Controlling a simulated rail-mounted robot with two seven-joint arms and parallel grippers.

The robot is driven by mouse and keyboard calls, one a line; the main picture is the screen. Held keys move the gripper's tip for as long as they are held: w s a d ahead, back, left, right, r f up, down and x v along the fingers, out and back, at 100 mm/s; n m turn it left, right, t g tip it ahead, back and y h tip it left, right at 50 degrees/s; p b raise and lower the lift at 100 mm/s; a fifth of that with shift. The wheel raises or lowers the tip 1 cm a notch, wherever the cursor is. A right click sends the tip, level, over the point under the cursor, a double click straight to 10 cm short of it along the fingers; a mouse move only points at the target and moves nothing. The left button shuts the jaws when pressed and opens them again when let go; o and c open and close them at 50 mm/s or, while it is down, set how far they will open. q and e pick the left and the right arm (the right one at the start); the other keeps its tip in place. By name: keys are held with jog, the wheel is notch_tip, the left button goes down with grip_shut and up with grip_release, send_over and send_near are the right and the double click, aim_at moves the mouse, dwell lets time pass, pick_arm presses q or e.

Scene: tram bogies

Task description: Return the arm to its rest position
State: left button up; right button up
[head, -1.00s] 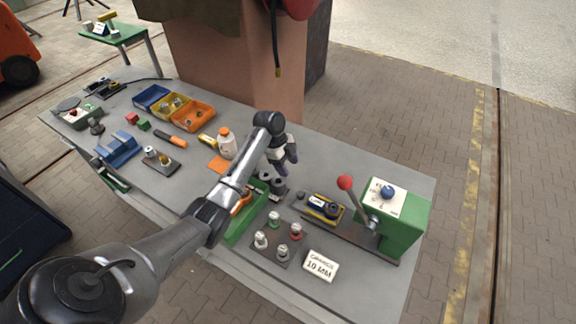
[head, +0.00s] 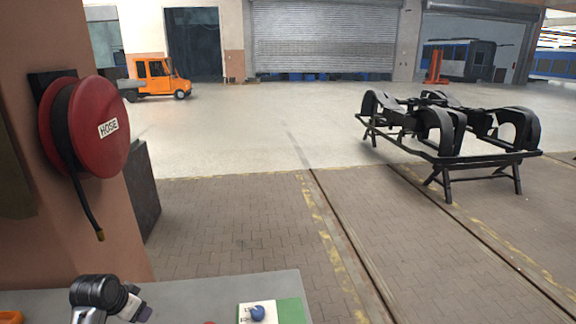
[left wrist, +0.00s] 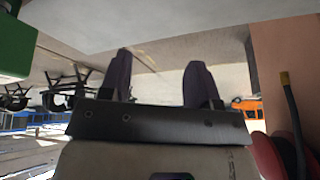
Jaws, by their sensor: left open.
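My left gripper (head: 138,306) is at the bottom left of the head view, over the grey workbench (head: 190,296). Only the wrist end of the arm and part of the gripper show there, and the rest is cut off by the frame edge. In the left wrist view my left gripper (left wrist: 160,78) has its two dark fingers spread apart with nothing between them. My right gripper is in neither view.
The green housing (head: 290,311) with a blue knob stands on the bench right of the gripper. A red hose reel (head: 95,128) hangs on the pillar at left. A black bogie frame (head: 450,135) stands on the floor at right, with open paving between.

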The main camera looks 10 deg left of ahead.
pick_arm(q)
jog(key=s+d+r+n+t+y, duration=0.1)
jog(key=d+r+t, duration=0.15)
jog(key=d, duration=0.25)
jog(key=s+d+r+n+t+y, duration=0.1)
jog(key=s+d+r+y, duration=0.1)
jog(key=d+r, duration=0.25)
jog(key=s+d+f+m+t, duration=0.1)
jog(key=s+d+f, duration=0.3)
jog(key=s+d, duration=0.35)
jog(key=s+d+f+g+h, duration=0.1)
jog(key=s+d+f+g, duration=0.1)
jog(key=s+d+f, duration=0.35)
jog(key=s+d+f+m+g+h, duration=0.1)
jog(key=s+d+f+g, duration=0.1)
jog(key=s+f, duration=0.65)
jog(key=s+d+f+g+h, duration=0.1)
jog(key=s+d+f+g, duration=0.15)
jog(key=s, duration=0.75)
jog(key=w+r+p+v, duration=0.1)
jog(key=w+p+v, duration=0.2)
jog(key=p+v, duration=1.2)
jog(key=shift+d+p, duration=0.3)
jog(key=shift+p, duration=0.35)
